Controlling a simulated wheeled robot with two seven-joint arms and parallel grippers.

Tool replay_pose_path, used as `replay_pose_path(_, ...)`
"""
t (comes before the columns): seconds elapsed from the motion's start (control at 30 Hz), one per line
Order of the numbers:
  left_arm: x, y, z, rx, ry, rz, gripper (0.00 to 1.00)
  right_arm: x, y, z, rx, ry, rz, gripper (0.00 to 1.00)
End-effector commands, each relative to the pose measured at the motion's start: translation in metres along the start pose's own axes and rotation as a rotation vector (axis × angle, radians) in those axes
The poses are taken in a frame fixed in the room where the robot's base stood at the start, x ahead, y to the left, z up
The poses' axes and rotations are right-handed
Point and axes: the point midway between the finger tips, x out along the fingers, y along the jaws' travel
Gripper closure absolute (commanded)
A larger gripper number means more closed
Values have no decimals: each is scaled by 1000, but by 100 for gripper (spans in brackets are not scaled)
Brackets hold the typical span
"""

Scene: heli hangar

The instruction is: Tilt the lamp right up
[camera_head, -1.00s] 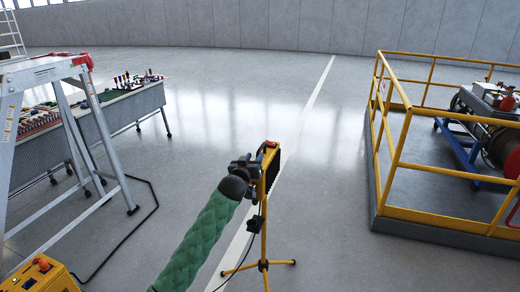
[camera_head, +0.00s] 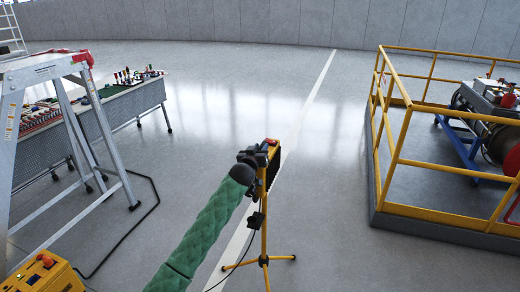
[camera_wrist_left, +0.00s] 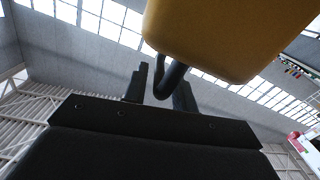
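The lamp is a yellow work light on a yellow tripod (camera_head: 264,240), standing on the floor at the centre of the head view. Its dark-faced head (camera_head: 274,170) is at the top, seen nearly edge-on and leaning. My left gripper (camera_head: 252,156) is at the rear of the lamp head, at the end of my green-sleeved arm. In the left wrist view, the yellow back of the lamp head (camera_wrist_left: 230,35) looms above. A black bent handle (camera_wrist_left: 168,82) comes down between the fingers, which look closed on it; the exact contact is partly hidden. My right gripper is out of view.
A yellow railing (camera_head: 400,140) encloses a platform with machinery on the right. A grey ladder (camera_head: 75,130) and a workbench (camera_head: 130,100) stand on the left. A yellow box (camera_head: 45,275) with a black cable is at the lower left. The floor behind the lamp is clear.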

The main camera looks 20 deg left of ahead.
Motion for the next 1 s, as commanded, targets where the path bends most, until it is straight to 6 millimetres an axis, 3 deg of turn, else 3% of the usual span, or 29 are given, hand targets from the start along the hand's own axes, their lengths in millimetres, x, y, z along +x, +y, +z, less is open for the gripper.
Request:
replay_pose_path(0.03,0,0,0,0,0,0,83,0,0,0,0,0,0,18)
replay_pose_path(0.13,0,0,0,0,0,0,100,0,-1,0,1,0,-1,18)
replay_pose_path(0.57,0,7,2,44,0,1,100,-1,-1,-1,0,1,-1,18)
replay_pose_path(1.0,0,45,18,360,1,2,100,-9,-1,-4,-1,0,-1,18)
